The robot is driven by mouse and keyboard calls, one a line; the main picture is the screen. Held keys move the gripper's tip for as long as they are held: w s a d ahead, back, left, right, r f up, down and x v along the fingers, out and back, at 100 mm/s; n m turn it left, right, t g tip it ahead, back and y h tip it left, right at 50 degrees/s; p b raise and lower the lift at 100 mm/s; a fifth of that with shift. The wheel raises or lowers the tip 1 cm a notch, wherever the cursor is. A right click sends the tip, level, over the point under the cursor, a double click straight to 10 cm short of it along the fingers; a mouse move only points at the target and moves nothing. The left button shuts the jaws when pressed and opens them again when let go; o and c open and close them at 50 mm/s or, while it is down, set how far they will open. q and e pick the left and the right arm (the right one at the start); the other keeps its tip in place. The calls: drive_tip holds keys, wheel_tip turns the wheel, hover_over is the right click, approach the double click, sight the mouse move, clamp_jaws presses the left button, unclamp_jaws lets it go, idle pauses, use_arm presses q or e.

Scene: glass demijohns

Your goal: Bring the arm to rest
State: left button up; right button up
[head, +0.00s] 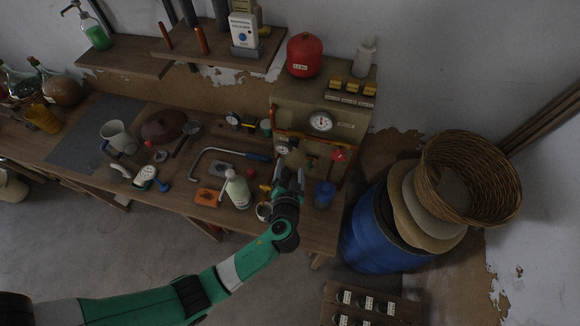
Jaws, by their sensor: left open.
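My left arm, green and grey, reaches in from the lower left across the floor to the right end of the wooden workbench (165,194). My left gripper (290,168) is at its end, in front of the panel box with a round gauge (320,121). The gripper is open. It is close to a small brownish rounded part on the front of the box, and I cannot tell whether they touch. My right gripper is not in view.
A white bottle (238,190), a blue jar (324,194) and a small cup (264,211) stand near the gripper. A red valve handle (340,155) sticks out of the box. A blue barrel (378,235) with a wicker basket (498,180) stands right. Open floor lies in front.

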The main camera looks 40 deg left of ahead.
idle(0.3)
use_arm(q)
drive_tip(key=w+r+n+t, duration=0.2)
drive_tip(key=w+r, duration=0.1)
drive_tip(key=r, duration=0.9)
drive_tip(key=w+r+n+t, duration=0.2)
drive_tip(key=r, duration=1.1)
drive_tip(key=w+r+n+t, duration=0.2)
drive_tip(key=w+r+t, duration=0.1)
drive_tip(key=r, duration=0.9)
drive_tip(key=s+d+r+t+h, duration=0.1)
drive_tip(key=s+d+r+t, duration=0.15)
drive_tip(key=r, duration=0.45)
drive_tip(key=s+d+r+t+h, duration=0.1)
drive_tip(key=s+r+t, duration=0.15)
drive_tip(key=r, duration=0.45)
drive_tip(key=s+d+r+m+t+h, duration=0.4)
drive_tip(key=s+d+r+m+h, duration=0.2)
drive_tip(key=s+r+m+h, duration=0.2)
drive_tip(key=s+r+h, duration=0.1)
drive_tip(key=s+r, duration=0.1)
drive_tip(key=s, duration=0.1)
drive_tip(key=shift+s+d+m+t, duration=0.2)
drive_tip(key=shift+s+m+t, duration=0.1)
drive_tip(key=shift+m, duration=0.1)
